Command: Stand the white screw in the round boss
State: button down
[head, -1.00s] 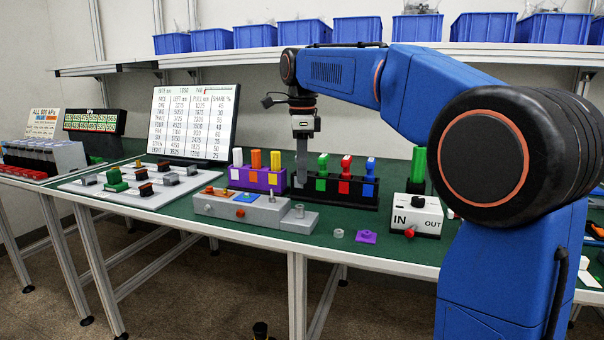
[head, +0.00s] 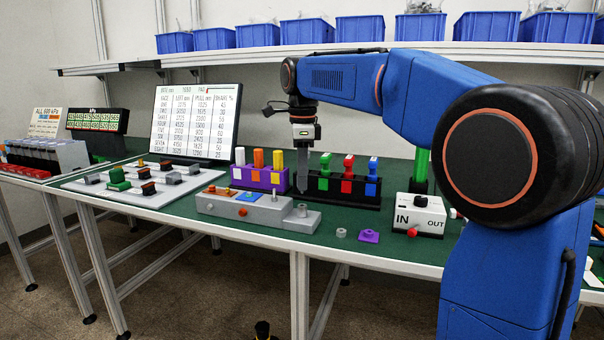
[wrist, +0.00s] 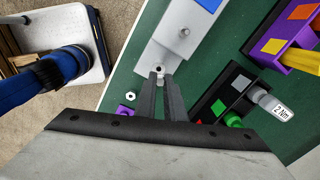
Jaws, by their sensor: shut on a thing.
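The grey fixture block (head: 262,215) lies on the green table, with the round boss (head: 301,207) on its low right step. My gripper (head: 302,191) points down just above that boss. In the wrist view my gripper (wrist: 160,75) has its fingertips close together over the end of the block (wrist: 168,42). A small pale round piece with a dark centre, which I take as the white screw (wrist: 158,69), shows at the fingertips. My fingers hide most of it and the boss, so I cannot tell whether they touch.
A purple rack (head: 259,188) and a black rack (head: 342,200) stand behind the block. A pale ring (head: 341,233) and a purple piece (head: 368,236) lie to its right. An IN/OUT box (head: 419,218) stands farther right. The table's front edge is close.

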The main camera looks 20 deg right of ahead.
jog(key=shift+f, duration=1.65)
jog(key=shift+f, duration=0.65)
dwell(0.7)
jog(key=c, duration=1.8)
grip_release()
jog(key=shift+o, duration=0.2)
notch_tip(320, 180, up, 17)
jog(key=s+d+f+n+t, duration=0.2)
jog(key=s+f+n, duration=0.8)
jog(key=s+f, duration=0.6)
jog(key=s+d+f+n+t, duration=0.2)
jog(key=s+d+f+n, duration=0.3)
jog(key=s+f+n, duration=0.5)
jog(key=s+f, duration=0.7)
jog(key=f, duration=0.2)
jog(key=shift+s+f+n, duration=0.2)
jog(key=shift+n, duration=0.1)
